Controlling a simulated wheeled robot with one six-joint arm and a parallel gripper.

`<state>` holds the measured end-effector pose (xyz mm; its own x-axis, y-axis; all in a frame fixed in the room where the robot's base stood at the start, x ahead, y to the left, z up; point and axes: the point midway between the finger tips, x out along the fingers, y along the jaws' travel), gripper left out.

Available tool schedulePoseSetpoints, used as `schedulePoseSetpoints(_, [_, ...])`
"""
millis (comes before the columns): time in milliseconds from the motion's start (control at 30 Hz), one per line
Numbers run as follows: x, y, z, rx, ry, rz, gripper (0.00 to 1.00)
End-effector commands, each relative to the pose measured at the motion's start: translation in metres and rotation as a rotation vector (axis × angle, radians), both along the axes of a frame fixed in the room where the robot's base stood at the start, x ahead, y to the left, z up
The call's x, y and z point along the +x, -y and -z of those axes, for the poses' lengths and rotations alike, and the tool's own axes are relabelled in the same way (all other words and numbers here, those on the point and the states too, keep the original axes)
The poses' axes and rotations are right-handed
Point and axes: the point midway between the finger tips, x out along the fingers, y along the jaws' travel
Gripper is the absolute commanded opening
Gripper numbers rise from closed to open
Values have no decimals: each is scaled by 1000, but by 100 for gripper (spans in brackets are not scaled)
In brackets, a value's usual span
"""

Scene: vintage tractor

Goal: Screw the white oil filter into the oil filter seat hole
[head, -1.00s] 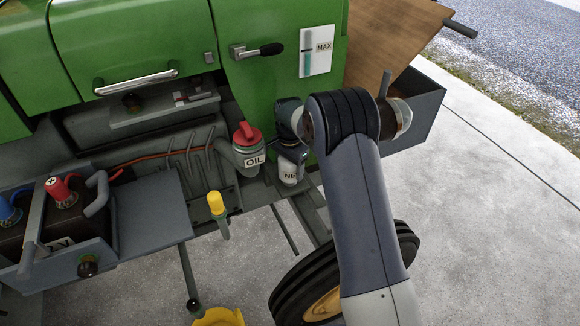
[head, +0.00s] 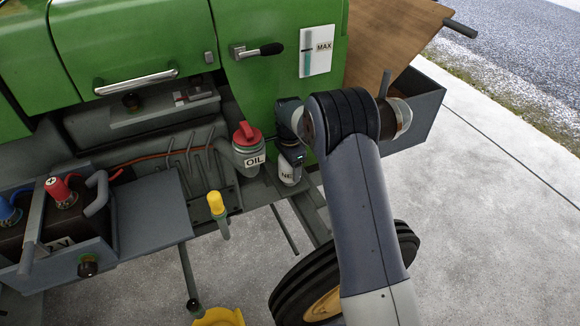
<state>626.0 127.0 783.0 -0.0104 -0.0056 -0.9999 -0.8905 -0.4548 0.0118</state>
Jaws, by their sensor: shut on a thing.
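The white oil filter (head: 288,175), with part of its lettering showing, stands upright beside the oil reservoir at the tractor's lower side. My gripper (head: 291,157) is above it, pointing down, and is shut on its upper part. The seat hole is not visible; I cannot tell whether the filter is seated in it, as the gripper and filter cover that spot.
A grey reservoir marked OIL (head: 249,152) with a red cap is close on the left. A yellow-topped dipstick (head: 216,203) stands further left. The battery tray (head: 150,215) is at left. A green panel (head: 285,85) rises behind. A tyre (head: 300,285) is below.

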Motion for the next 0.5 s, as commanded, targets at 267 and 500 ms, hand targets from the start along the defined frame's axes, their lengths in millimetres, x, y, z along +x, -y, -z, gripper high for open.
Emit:
schedulePoseSetpoints(267, [0,0,0,-1,-2,16,51])
schedulePoseSetpoints(500, [0,0,0,-1,-2,147,51])
